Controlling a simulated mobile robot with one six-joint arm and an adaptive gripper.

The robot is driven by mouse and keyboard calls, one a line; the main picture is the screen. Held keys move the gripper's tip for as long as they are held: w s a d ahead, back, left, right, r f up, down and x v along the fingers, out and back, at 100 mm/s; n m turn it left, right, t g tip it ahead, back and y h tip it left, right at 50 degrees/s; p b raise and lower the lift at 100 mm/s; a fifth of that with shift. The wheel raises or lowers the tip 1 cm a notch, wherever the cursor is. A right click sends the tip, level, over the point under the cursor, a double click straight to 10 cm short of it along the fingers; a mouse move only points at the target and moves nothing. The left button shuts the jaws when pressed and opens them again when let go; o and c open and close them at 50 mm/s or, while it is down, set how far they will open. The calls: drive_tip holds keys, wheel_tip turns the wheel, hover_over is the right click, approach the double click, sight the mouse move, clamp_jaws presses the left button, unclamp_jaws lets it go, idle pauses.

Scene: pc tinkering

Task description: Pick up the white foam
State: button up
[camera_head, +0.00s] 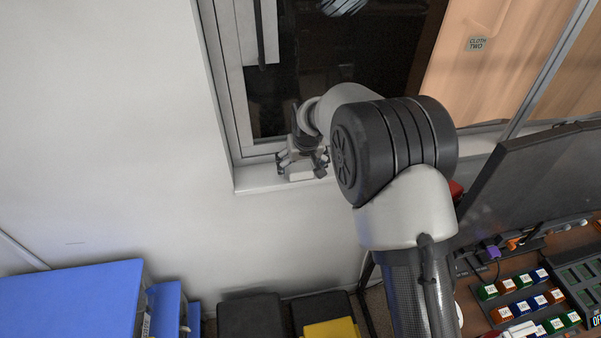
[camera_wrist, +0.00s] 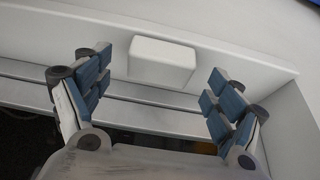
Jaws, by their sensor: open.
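The white foam (camera_wrist: 161,62) is a pale block with rounded edges. In the wrist view it sits on the white window sill, between and a little beyond the fingers of my gripper (camera_wrist: 158,90). The fingers stand wide apart, with a gap on each side of the foam, and do not touch it. In the head view my gripper (camera_head: 302,164) is at the sill below the window, and the foam (camera_head: 300,175) shows as a small pale shape between the fingers, partly hidden by them.
The white sill (camera_head: 258,181) runs along the window, with the frame and wall close by. Blue boxes (camera_head: 70,300) stand at the lower left. A dark monitor (camera_head: 540,190) and a desk with several small coloured blocks (camera_head: 520,283) are at the right.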

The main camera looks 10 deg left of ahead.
drive_tip(key=shift+x, duration=1.05)
drive_tip(key=c, duration=1)
